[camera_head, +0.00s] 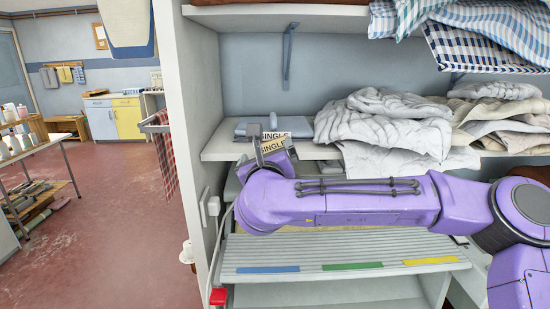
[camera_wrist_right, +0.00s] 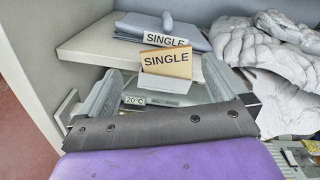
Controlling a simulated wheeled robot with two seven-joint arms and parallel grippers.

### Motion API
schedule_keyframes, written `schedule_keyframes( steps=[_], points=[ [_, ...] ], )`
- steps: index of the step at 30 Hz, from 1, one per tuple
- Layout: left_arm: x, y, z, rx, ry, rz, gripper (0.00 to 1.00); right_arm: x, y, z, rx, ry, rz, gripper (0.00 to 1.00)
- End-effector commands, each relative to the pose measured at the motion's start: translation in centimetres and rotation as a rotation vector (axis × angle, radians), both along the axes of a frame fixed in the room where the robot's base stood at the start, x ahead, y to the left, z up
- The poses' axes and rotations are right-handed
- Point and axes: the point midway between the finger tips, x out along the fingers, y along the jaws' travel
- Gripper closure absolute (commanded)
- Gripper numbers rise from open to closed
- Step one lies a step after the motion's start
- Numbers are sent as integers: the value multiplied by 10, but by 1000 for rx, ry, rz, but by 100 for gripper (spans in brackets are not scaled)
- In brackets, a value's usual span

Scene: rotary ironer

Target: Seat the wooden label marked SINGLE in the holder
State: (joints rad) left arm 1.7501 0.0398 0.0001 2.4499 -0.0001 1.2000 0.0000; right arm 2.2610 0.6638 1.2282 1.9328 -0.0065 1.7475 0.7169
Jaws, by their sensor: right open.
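The wooden label marked SINGLE (camera_wrist_right: 166,62) stands upright, slightly tilted, with its lower edge at a white holder (camera_wrist_right: 166,84) at the shelf front. From this angle I cannot tell how deep it sits. It also shows in the head view (camera_head: 271,147), partly covered by my right arm. My right gripper (camera_wrist_right: 162,74) is open, with one grey finger on each side of the label and holder and a gap on both sides. In the head view, my right gripper (camera_head: 265,151) is at the shelf's front edge. My left gripper is in neither view.
A second SINGLE sign (camera_wrist_right: 164,40) stands behind, before folded blue-grey cloth (camera_wrist_right: 140,24) on the shelf (camera_head: 222,150). Crumpled white bedding (camera_head: 385,125) lies to the right. A cabinet side wall (camera_head: 190,100) is close on the left. A slatted board (camera_head: 340,249) lies below.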

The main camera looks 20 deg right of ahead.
Motion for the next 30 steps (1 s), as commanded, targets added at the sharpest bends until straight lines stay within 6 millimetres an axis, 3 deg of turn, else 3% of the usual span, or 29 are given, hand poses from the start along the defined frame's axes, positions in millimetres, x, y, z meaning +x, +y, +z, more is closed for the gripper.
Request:
schedule_keyframes(
  steps=[3,11,18,27,30],
  points=[
    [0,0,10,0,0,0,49,15,-10,14,48,-20,-17,0],
    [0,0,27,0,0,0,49,51,-22,11,41,-17,-14,0],
    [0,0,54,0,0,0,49,89,-37,7,39,-16,-13,0],
    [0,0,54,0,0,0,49,97,-39,3,37,-19,-9,0],
    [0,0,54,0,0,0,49,97,-39,2,37,-18,-10,33]
  ],
)
